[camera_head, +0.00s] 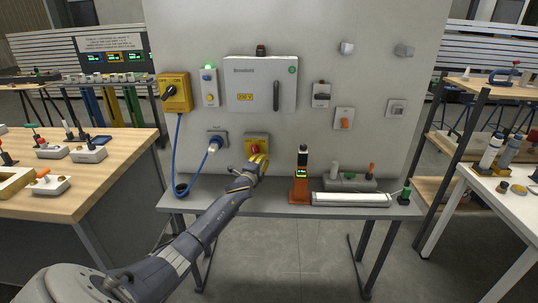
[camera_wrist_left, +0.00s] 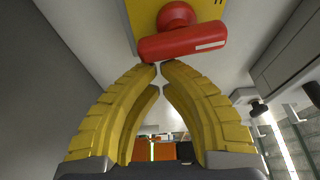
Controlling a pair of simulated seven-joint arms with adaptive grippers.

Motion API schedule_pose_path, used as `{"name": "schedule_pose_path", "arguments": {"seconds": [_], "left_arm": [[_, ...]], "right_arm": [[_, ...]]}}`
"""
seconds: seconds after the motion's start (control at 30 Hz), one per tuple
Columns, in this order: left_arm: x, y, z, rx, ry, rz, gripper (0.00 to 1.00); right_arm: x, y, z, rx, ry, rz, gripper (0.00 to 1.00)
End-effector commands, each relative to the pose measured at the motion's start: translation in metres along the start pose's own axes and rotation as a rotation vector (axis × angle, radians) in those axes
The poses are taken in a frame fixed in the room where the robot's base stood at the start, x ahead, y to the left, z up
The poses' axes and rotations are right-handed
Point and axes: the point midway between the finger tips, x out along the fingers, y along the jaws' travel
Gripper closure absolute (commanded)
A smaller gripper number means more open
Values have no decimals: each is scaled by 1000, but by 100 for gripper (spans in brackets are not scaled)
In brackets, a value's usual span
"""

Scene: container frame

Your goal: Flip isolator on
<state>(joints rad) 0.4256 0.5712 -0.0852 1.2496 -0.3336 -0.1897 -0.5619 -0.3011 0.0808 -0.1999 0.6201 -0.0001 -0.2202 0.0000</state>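A yellow box with a red bar-shaped rotary handle (camera_head: 254,148) is mounted low on the grey wall panel. In the left wrist view the red handle (camera_wrist_left: 180,42) lies nearly crosswise, slightly tilted, with a white mark at its right end. My left gripper (camera_head: 260,160) is at the lower right of this box. In the wrist view its yellow fingers (camera_wrist_left: 161,66) have their tips almost together just below the handle, with nothing between them. Contact with the handle cannot be told. Another yellow box with a black rotary knob (camera_head: 169,92) and an OFF/ON label hangs at upper left. My right gripper is out of view.
A blue cable (camera_head: 174,150) and plug hang left of the gripper. A grey enclosure (camera_head: 261,83) is above it. A narrow bench (camera_head: 235,209) below carries an orange-black device (camera_head: 300,180) and a white bar (camera_head: 350,199). Tables stand on both sides.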

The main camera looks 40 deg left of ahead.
Motion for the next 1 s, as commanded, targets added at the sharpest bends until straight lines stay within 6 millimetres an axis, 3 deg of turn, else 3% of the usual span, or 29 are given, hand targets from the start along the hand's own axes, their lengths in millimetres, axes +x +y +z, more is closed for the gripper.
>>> {"name": "schedule_pose_path", "arguments": {"seconds": [0.6,0.87,1.0], "left_arm": [[-6,14,20,540,-4,188,100],[-8,17,26,701,-5,244,100],[-9,18,28,697,-4,244,100]], "right_arm": [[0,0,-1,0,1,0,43],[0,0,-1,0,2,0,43],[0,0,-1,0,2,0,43]]}}
